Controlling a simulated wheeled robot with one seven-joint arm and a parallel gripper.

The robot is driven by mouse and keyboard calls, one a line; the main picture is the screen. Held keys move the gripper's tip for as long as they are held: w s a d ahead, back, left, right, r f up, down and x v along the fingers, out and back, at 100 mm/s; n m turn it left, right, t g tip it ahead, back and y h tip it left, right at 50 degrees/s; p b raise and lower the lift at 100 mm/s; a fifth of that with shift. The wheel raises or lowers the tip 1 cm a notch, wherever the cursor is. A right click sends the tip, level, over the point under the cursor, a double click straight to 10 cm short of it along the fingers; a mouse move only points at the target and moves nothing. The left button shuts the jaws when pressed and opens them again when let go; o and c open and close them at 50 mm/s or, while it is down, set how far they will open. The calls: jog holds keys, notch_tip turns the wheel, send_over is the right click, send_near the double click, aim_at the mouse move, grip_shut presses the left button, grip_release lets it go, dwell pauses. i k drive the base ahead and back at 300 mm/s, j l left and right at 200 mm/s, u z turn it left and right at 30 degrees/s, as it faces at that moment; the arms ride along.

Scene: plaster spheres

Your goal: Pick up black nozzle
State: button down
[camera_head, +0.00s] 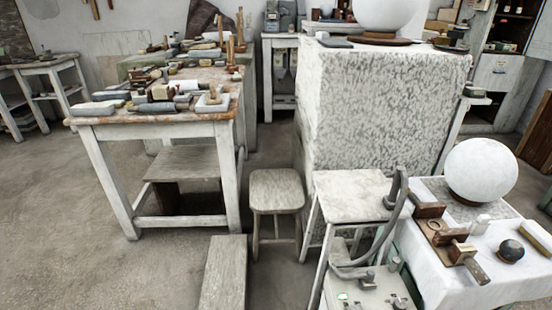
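I cannot pick out a black nozzle for certain in the head view. A dark round ball (511,250) sits on the white-covered table (450,288) at the lower right. Small dark and metal pieces (398,302) lie on a low pale surface at the bottom, too small to name. The left workbench (150,128) is crowded with tools and blocks, and a nozzle among them cannot be told apart. My gripper is not in view.
A large white sphere (481,170) rests on the right table beside wooden blocks (462,252). A tall mottled plaster block (375,110) stands in the middle. A wooden stool (276,190) and bench (224,275) stand in front. The floor (90,230) at left is clear.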

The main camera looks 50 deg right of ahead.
aim_at(390, 201)
jog(key=z, duration=1.65)
